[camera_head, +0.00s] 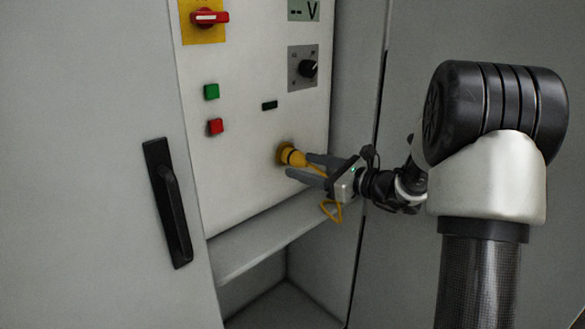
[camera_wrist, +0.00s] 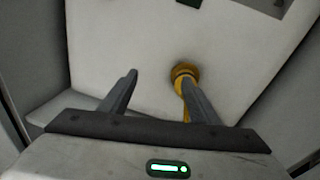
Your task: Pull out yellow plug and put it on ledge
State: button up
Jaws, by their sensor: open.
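The yellow plug (camera_head: 291,155) sits in the lower part of the white panel, with a yellow cord hanging below it. It also shows in the wrist view (camera_wrist: 184,73), partly hidden behind the right finger. My gripper (camera_head: 306,165) is open, with its fingers pointing at the panel close to the plug. In the wrist view my gripper (camera_wrist: 163,78) has the plug in line with its right finger, and the space between the fingers shows bare panel. I cannot tell whether a finger touches the plug. The ledge (camera_head: 255,238) runs below the panel and is bare where it shows.
The panel carries a red rotary switch (camera_head: 209,17), a black knob (camera_head: 308,68), a green button (camera_head: 211,91) and a red button (camera_head: 215,126). A cabinet door with a black handle (camera_head: 169,203) stands at the left. An open space lies below the ledge.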

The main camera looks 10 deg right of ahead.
aim_at(308, 164)
jog(key=w+d+f+m, duration=0.1)
jog(key=w+d+f+m+t, duration=0.1)
jog(key=w+d+m+t+h+b, duration=0.1)
jog(key=d, duration=0.1)
jog(key=shift+w+f, duration=0.2)
jog(key=shift+f, duration=0.2)
jog(key=shift+x, duration=4.5)
jog(key=shift+r, duration=0.1)
jog(key=c, duration=1.4)
jog(key=shift+b+v, duration=0.4)
jog(key=shift+v, duration=2.65)
